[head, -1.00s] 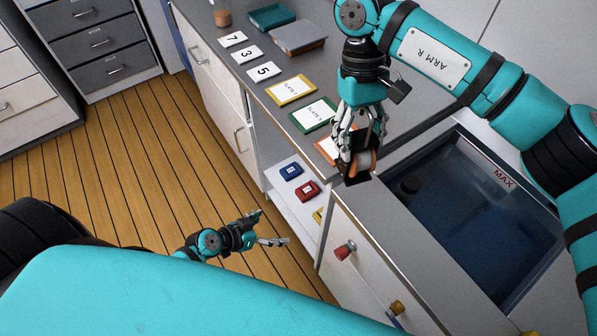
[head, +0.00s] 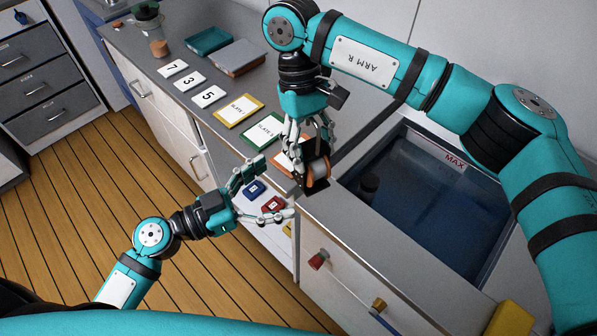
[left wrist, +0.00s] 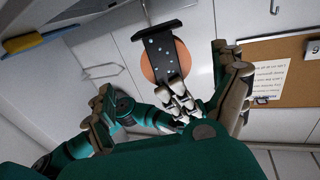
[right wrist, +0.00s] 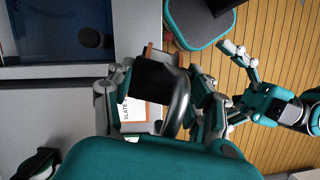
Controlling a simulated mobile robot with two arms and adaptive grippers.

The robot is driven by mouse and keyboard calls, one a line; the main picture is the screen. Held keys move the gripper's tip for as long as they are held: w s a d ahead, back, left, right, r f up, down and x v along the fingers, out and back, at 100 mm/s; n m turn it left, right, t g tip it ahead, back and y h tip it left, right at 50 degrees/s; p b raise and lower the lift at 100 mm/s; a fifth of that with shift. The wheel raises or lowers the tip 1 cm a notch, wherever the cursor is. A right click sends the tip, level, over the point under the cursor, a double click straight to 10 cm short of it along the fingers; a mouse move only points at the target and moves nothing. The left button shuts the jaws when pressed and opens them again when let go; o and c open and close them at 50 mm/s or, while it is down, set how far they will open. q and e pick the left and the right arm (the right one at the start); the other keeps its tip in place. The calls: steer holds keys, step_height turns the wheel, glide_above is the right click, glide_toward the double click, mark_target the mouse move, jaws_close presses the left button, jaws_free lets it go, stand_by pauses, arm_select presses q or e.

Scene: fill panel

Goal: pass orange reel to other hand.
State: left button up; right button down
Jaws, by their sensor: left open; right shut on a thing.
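The orange reel (head: 318,172), with a pale band and a black plate, hangs in my right gripper (head: 308,150) above the counter's front edge. My right gripper is shut on it. My left gripper (head: 272,190) is open and empty, a little left of and below the reel in the head view. In the left wrist view the reel's orange face (left wrist: 153,68) shows behind the black plate, between my open left fingers but apparently beyond them. In the right wrist view the black plate (right wrist: 155,78) hides most of the reel. My left gripper (right wrist: 238,88) shows to its right.
The counter holds number cards (head: 190,82), a yellow-framed slate (head: 239,110), a green-framed slate (head: 262,132) and trays at the back. A sunken tank (head: 420,200) marked MAX is at right. An open shelf below holds blue (head: 254,189) and red (head: 272,204) blocks.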

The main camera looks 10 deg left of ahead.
mark_target(315, 169)
arm_select(q)
steer(key=x, duration=0.9)
steer(key=shift+w+d, duration=0.15)
steer(key=shift+w, duration=0.05)
steer(key=shift+s+d, duration=0.15)
steer(key=c, duration=1.4)
arm_select(e)
steer(key=shift+w+a, duration=0.1)
arm_select(q)
steer(key=shift+o, duration=0.2)
arm_select(e)
steer(key=shift+c, duration=2.2)
jaws_free()
